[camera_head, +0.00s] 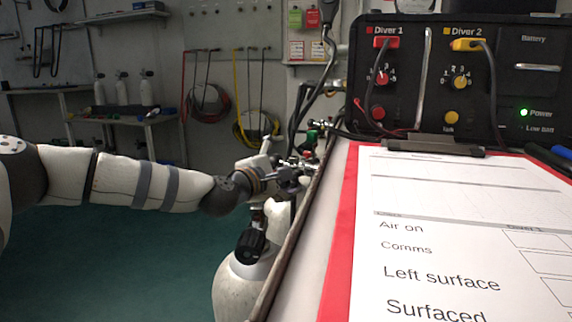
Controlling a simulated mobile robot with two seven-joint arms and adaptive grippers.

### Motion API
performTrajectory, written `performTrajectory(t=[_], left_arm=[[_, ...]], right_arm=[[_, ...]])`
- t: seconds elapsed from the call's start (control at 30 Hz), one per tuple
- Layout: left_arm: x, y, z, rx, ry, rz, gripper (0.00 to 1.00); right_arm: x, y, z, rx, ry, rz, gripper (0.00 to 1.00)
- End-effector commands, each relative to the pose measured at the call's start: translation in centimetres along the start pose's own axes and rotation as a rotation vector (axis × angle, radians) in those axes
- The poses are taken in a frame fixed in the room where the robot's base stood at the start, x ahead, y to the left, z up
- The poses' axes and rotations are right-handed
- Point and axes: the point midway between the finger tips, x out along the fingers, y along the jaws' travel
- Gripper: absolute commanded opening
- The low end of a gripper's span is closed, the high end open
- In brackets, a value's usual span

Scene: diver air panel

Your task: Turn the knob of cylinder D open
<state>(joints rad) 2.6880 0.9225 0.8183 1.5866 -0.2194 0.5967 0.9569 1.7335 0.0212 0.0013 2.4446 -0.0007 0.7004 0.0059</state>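A pale grey cylinder (238,288) stands upright on the left of the table edge, with a black ribbed knob (250,243) on its valve. No letter shows on it, so I cannot tell whether it is cylinder D. Metal valve fittings (311,163) with a green part show behind, close to the table edge. My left arm reaches in from the left, and my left gripper (278,168) is at these fittings, above the black knob. Its fingertips blend with the fittings, so I cannot tell whether it is open, shut or touching. My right gripper is not in view.
A clipboard (337,235) with a paper form lies on the table at right. A black diver panel (465,75) stands behind it. Hoses (330,75) hang above the valve fittings. The green floor (100,265) is clear at lower left.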

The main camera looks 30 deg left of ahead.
Motion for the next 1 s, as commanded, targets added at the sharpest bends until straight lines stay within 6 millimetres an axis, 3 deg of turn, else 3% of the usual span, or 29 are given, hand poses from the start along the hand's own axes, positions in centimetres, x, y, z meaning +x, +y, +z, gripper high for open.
performTrajectory(t=[0.03, 0.07, 0.33, 0.8, 1.0], left_arm=[[-0.4, 2.5, 0.4, 0.0, 0.0, 0.048, 0.68], [-0.7, 2.6, 0.3, 0.0, 0.001, 0.049, 0.66], [-3.1, 2.3, 0.2, -0.001, 0.003, 0.049, 0.54], [-7.4, 0.8, 0.2, -0.003, 0.0, 0.029, 0.54], [-8.3, 0.4, 0.2, -0.003, 0.0, 0.027, 0.54]], right_arm=[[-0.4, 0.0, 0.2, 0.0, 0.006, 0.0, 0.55], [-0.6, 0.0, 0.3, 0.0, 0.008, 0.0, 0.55], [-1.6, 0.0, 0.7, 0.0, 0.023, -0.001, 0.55], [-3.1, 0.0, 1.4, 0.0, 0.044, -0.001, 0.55], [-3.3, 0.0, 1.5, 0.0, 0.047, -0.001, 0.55]])
